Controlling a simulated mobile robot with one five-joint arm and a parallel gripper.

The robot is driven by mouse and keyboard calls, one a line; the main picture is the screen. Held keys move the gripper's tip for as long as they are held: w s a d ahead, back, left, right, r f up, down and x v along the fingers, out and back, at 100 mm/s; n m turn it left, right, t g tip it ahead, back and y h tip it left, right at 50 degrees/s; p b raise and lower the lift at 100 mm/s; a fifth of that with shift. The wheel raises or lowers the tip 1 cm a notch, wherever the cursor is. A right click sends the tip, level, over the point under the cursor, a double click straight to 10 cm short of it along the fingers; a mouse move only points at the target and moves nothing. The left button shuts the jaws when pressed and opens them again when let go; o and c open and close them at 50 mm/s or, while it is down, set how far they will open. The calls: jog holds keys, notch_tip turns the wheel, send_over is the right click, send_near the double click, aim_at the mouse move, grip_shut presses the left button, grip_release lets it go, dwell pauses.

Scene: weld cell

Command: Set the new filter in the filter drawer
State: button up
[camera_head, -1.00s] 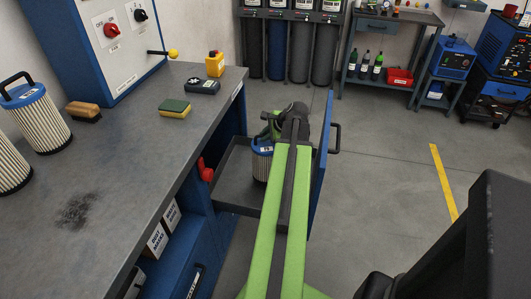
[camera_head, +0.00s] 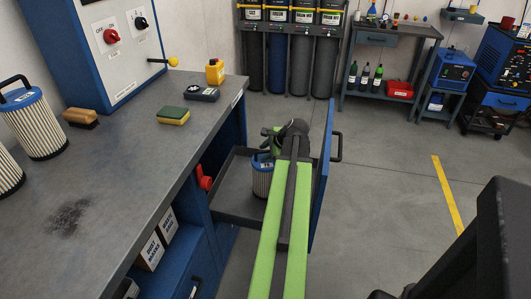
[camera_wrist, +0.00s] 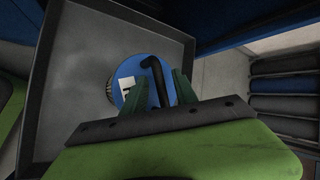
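The pleated filter with a blue top (camera_head: 262,177) stands in the open filter drawer (camera_head: 236,210), and my arm partly hides it. In the wrist view its blue cap (camera_wrist: 126,72), white label and black handle show, with the drawer's grey floor and rim (camera_wrist: 185,30) around it. My gripper (camera_wrist: 160,80) is over the cap. Its two green fingers stand apart, one on each side of the handle, with a gap visible. In the head view my gripper (camera_head: 270,137) is partly hidden behind my wrist.
Another filter (camera_head: 37,125) stands on the bench (camera_head: 120,185), and one more is cut off at the left edge. A red part (camera_head: 204,178) sits beside the drawer. Open floor lies to the right.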

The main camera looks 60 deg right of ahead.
jog(key=shift+r, duration=0.15)
jog(key=p+v, duration=0.9)
jog(key=v, duration=0.3)
jog(key=shift+p, duration=0.3)
jog(key=shift+a, duration=0.1)
